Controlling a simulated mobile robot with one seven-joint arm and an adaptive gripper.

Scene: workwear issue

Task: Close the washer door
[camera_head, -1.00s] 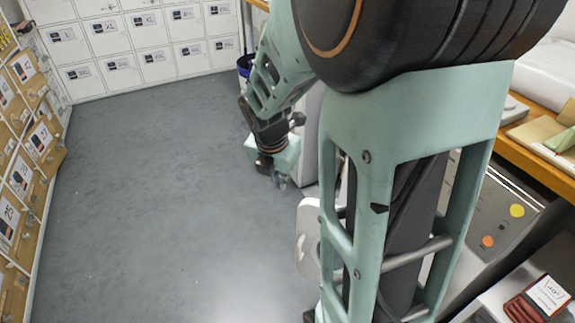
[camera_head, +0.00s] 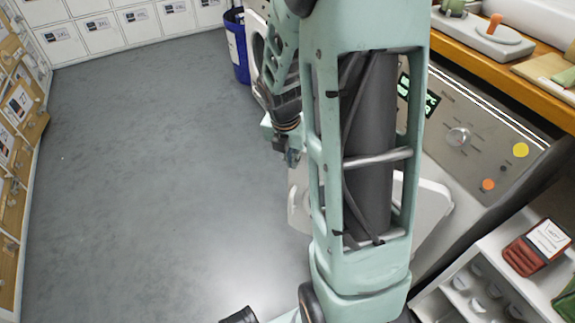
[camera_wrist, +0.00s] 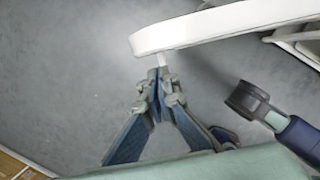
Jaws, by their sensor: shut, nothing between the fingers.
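The washer (camera_head: 470,125) stands at the right, behind my arm, with its grey control panel showing. Its white door (camera_head: 432,208) stands open, out from the front; my arm hides its middle. In the wrist view the door's white rim (camera_wrist: 225,25) crosses the upper right. My gripper (camera_head: 292,157) is low over the floor by the door's outer, left end. In the wrist view its fingers (camera_wrist: 162,75) are together and empty, tips just below a small pale piece under the rim. I cannot tell whether they touch it.
Grey floor (camera_head: 150,170) is clear to the left. Lockers (camera_head: 95,35) line the back, and wooden cubbies (camera_head: 15,150) the left wall. A blue bin (camera_head: 237,50) stands behind my arm. A wooden counter (camera_head: 540,95) and a white shelf unit (camera_head: 478,290) are at the right.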

